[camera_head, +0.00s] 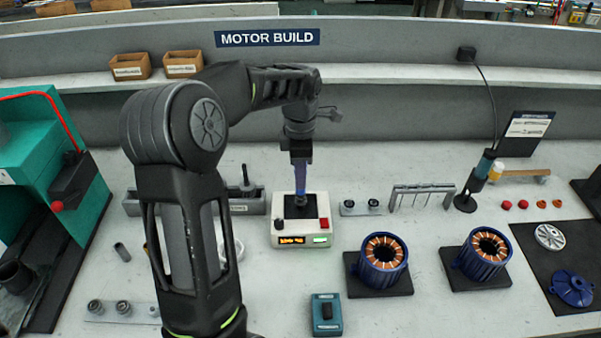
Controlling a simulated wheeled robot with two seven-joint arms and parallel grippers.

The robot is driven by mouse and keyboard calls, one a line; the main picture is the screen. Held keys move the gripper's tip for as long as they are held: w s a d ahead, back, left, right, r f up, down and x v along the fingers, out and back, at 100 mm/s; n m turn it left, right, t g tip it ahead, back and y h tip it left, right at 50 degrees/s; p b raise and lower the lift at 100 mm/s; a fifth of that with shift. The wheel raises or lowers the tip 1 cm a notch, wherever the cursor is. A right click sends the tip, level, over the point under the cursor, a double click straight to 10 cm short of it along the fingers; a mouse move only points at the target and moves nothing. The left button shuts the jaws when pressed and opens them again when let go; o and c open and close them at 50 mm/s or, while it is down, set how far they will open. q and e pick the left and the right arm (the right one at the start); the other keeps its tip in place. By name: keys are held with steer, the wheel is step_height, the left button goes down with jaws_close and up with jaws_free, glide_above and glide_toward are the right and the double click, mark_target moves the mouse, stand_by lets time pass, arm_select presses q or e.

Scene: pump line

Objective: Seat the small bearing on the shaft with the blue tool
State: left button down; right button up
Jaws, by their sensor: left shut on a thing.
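My left gripper (299,157) points straight down above the white box and is shut on the blue tool (300,178). The tool is upright, and its lower end is at a small dark ring-like part over the black top of the white box (283,236). I cannot tell whether the tool touches that part or whether it is the small bearing. A dark upright pin, possibly the shaft (246,176), stands in a long grey block (254,206) left of the box, partly hidden by my arm. My right gripper is not in view.
Small round parts (347,205) sit on a plate right of the box. Two blue stators (383,262) (484,255) stand on black pads. A teal block (326,316) lies in front, a teal press (30,140) at left.

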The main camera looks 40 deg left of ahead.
arm_select(q)
steer(key=shift+f+b, duration=0.6)
steer(key=shift+f, duration=0.25)
stand_by(0.9)
stand_by(0.5)
steer(key=shift+r+p, duration=1.5)
steer(key=shift+r, duration=0.5)
steer(key=shift+r+p, duration=1.95)
steer(key=shift+r, duration=3)
